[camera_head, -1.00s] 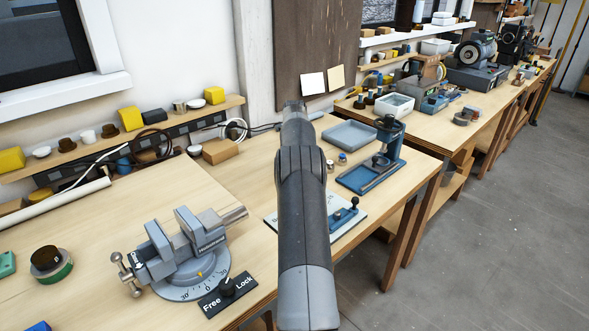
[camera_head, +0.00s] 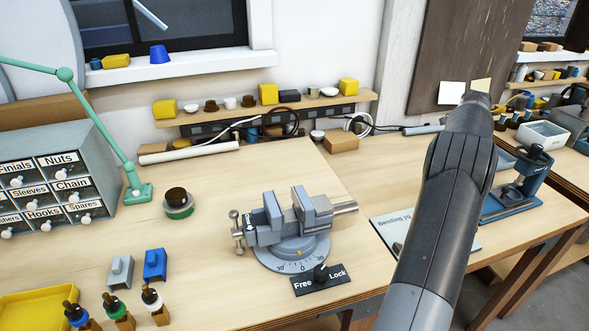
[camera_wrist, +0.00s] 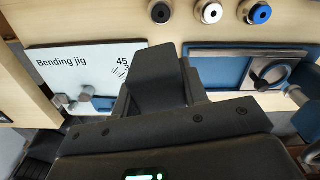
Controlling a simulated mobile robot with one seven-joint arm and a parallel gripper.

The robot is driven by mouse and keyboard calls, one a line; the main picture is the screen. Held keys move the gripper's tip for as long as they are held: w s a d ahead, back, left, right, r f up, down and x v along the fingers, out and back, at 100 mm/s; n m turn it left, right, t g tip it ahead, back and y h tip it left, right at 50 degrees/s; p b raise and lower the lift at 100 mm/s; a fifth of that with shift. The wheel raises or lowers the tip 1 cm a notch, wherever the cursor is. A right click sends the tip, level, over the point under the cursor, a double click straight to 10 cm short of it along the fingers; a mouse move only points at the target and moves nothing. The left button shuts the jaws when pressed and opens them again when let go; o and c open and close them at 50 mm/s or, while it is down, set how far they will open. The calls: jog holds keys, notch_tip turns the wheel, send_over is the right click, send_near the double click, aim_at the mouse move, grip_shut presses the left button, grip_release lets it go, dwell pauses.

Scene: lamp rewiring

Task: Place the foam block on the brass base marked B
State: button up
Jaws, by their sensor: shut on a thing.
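My gripper (camera_wrist: 160,98) shows in the wrist view, shut on a dark grey block (camera_wrist: 158,78) that stands up between its fingers. The block is plain and matt; I take it for the foam block, but its colour is close to the fingers'. It is above the bench, near the white Bending jig plate (camera_wrist: 70,62). In the head view my arm hides the gripper and the block. I can make out no brass base marked B in either current view.
A grey vise (camera_head: 290,225) with a Free/Lock plate stands mid-bench. A labelled drawer cabinet (camera_head: 60,170), green lamp arm (camera_head: 105,135), yellow tray (camera_head: 35,310) and several small bottles (camera_head: 115,310) are at left. Bare bench (camera_head: 335,180) lies behind the vise.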

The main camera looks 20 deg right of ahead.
jog(key=w+a+r+n, duration=0.25)
jog(key=w+a, duration=0.35)
jog(key=a, duration=0.6)
jog(key=w+a+r+n, duration=0.25)
jog(key=w+a, duration=0.35)
jog(key=a, duration=0.6)
jog(key=w+a+r+n, duration=0.25)
jog(key=w+a, duration=0.25)
jog(key=a, duration=0.7)
jog(key=a+r+n, duration=0.2)
jog(key=a+n, duration=0.2)
jog(key=a, duration=1.3)
jog(key=n, duration=0.4)
send_over(177, 193)
notch_tip(177, 193, down, 5)
jog(key=shift+d+r, duration=0.15)
jog(key=shift+r, duration=0.05)
jog(key=shift+f, duration=2.1)
jog(key=shift+f, duration=0.1)
